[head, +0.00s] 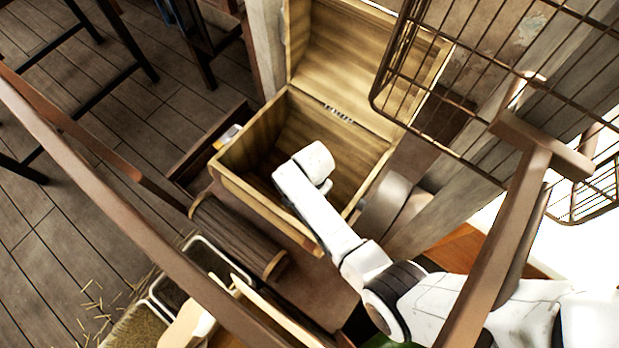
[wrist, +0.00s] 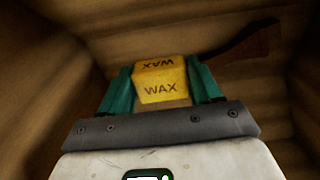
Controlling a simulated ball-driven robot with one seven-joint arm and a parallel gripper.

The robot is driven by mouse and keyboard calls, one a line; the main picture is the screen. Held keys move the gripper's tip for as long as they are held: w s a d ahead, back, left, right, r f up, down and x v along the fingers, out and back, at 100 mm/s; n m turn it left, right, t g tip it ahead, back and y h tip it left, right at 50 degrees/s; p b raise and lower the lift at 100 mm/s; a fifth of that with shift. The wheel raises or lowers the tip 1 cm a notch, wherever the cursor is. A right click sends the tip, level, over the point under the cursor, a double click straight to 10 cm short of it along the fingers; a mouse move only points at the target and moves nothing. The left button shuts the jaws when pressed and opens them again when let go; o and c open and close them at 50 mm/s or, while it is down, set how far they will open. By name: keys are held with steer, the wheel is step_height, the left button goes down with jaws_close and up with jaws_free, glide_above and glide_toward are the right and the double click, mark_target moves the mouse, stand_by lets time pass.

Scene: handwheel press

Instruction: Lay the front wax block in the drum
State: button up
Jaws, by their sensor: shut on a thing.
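The yellow wax block (wrist: 162,88), marked WAX, sits between the two teal fingers of my gripper (wrist: 161,76) in the wrist view. My gripper is shut on it. Brown wooden walls surround it there. In the head view my white arm reaches down into an open wooden chest (head: 240,186); the fingers and block are hidden from that view. A dark slatted wooden cylinder (head: 238,236) lies on its side left of the chest, and a grey rounded body (head: 385,207) stands right of it. I cannot tell which, if either, is the drum.
The chest's lid (head: 345,45) stands open behind it. A wire basket (head: 480,75) hangs at the upper right. A small drawer (head: 207,143) stands out left of the chest. Wooden rails cross the foreground, and bins (head: 215,262) stand at the lower left.

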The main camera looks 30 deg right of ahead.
steer(key=shift+f+b, duration=1)
steer(key=shift+f, duration=2)
steer(key=shift+f, duration=0.2)
steer(key=o, duration=1.1)
steer(key=shift+r, duration=0.1)
steer(key=shift+c, duration=0.2)
step_height(320, 180, up, 12)
steer(key=p, duration=0.4)
steer(key=shift+r, duration=0.1)
